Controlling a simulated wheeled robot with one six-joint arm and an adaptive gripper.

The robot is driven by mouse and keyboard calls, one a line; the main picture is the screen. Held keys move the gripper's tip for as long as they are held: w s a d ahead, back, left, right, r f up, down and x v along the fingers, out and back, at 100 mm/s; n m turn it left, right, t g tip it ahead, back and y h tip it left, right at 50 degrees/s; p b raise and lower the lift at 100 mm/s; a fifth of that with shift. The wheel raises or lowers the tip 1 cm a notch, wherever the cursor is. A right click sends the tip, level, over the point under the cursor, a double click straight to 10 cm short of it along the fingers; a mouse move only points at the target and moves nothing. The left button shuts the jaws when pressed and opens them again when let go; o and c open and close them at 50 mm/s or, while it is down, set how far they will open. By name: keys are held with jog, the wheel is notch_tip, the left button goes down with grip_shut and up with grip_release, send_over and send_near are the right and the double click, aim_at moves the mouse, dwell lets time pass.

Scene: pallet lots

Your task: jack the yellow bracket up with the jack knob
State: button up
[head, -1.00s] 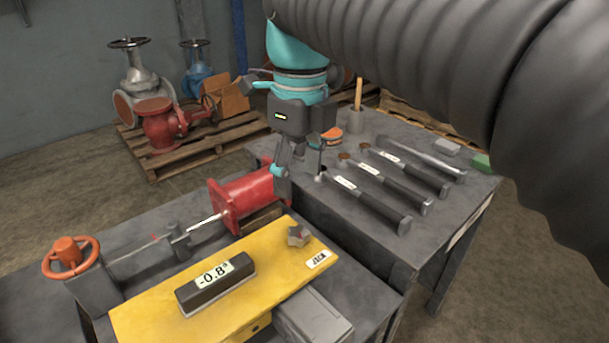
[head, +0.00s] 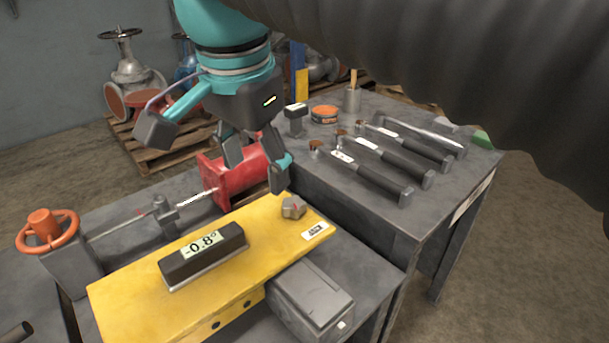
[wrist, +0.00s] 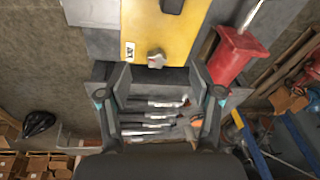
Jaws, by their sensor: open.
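The yellow bracket (head: 135,289) lies as a flat plate on the near bench, with a dark level reading -0.8° (head: 203,258) on it. The grey star-shaped jack knob (head: 293,207) stands near the bracket's right end, beside a label reading JACK (head: 315,231). In the wrist view the knob (wrist: 157,58) sits just beyond the fingertips, near the middle. My gripper (head: 255,170) is open and empty, above and behind the knob, in front of the red cylinder. In the wrist view its fingers (wrist: 158,85) are spread wide, with nothing between them touching.
The red cylinder (head: 232,178) with its rod stands behind the bracket. An orange handwheel (head: 48,232) is at left. A grey box (head: 310,300) sits in front of the bracket's right end. Several hammer-like tools (head: 380,180) lie on the bench behind right.

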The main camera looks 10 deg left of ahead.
aim_at(291, 204)
jog(key=w+d+f+m+b, duration=0.1)
jog(key=w+f+m, duration=0.1)
jog(key=m, duration=0.9)
jog(key=w+d+f+m+t+b, duration=0.1)
jog(key=f+m, duration=0.4)
jog(key=m, duration=0.5)
jog(key=w+d+f+m+t+b, duration=0.1)
jog(key=w+f+m+b, duration=0.1)
jog(key=m, duration=0.9)
jog(key=shift+w+f+m+h, duration=0.35)
jog(key=shift+w+f, duration=0.25)
jog(key=shift+f, duration=0.35)
jog(key=c, duration=1.1)
